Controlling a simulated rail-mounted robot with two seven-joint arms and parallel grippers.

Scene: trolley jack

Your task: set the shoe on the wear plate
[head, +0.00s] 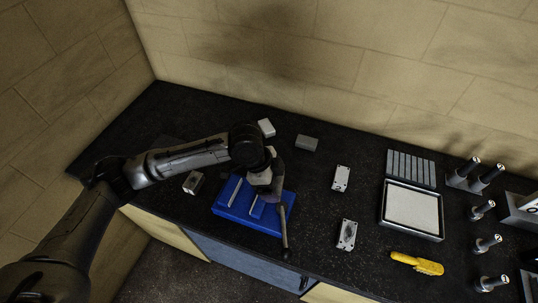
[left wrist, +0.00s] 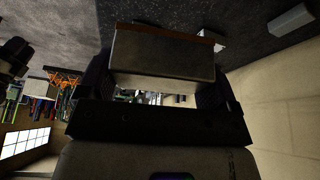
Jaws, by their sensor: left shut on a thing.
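My left gripper (head: 264,184) is over the blue trolley jack (head: 232,211) on the black bench. In the left wrist view my left gripper (left wrist: 158,90) is shut on a grey metal block (left wrist: 162,55) with a thin brown edge, which appears to be the shoe. The block lies across between the two fingers. In the head view the gripper and arm largely hide the block, and I cannot tell whether it touches the jack. I cannot tell for sure which part is the wear plate. My right gripper is not in view.
The jack's lever (head: 285,235) points toward the bench's front edge. Two light plates with holes (head: 341,178) (head: 347,234), grey blocks (head: 307,143) (head: 266,127), a small part (head: 193,182), a framed tray (head: 411,208), a yellow tool (head: 417,263) and several dark posts (head: 485,243) stand around.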

